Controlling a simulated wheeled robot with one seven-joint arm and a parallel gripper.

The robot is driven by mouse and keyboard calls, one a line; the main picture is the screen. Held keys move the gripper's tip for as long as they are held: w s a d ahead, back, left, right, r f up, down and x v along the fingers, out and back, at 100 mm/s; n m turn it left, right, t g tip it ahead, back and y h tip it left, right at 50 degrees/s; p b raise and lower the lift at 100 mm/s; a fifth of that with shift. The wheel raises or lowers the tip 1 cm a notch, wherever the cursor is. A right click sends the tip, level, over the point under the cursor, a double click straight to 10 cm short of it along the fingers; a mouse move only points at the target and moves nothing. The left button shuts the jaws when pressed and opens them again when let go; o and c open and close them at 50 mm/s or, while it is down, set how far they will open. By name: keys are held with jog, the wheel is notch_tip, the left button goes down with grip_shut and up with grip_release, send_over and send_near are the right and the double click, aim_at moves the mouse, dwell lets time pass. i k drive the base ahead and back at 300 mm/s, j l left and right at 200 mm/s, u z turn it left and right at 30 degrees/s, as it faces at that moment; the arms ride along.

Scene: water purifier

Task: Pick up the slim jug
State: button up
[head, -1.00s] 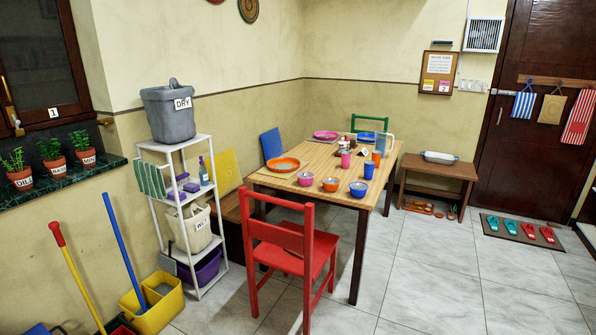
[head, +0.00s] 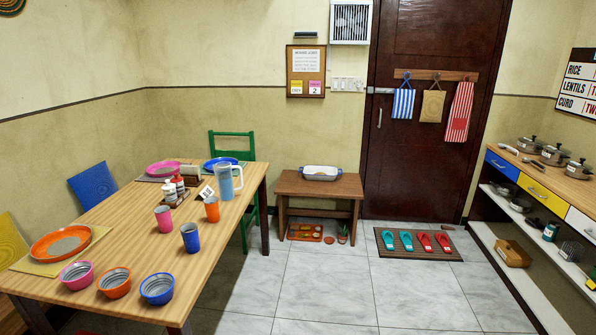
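A slim, pale blue jug (head: 225,182) with a handle on its right side stands upright on the wooden dining table (head: 140,222), near the table's right edge. An orange cup (head: 212,209) and a dark blue cup (head: 190,238) stand in front of it. A small white card with dark marks (head: 206,193) stands just to its left. The jug looks fully in view, apart from a little at its base. My gripper is not in view.
A green chair (head: 231,142) stands behind the table. Slippers on a mat (head: 418,244) lie by the door. Tiled floor (head: 330,285) is clear between the table and the right-hand shelf unit (head: 517,282).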

aim_at(222, 170)
jog(key=i+u, duration=0.2)
jog(key=i, duration=0.25)
jog(key=i+l+u, duration=0.2)
jog(key=i, duration=0.25)
jog(key=i+l+u, duration=0.2)
jog(key=i, duration=0.25)
jog(key=i+l+u, duration=0.2)
jog(key=i, duration=0.2)
jog(key=i+l+u, duration=0.3)
jog(key=i+u, duration=0.15)
jog(key=i+l+u, duration=0.9)
jog(key=l, duration=0.2)
jog(key=i, duration=0.15)
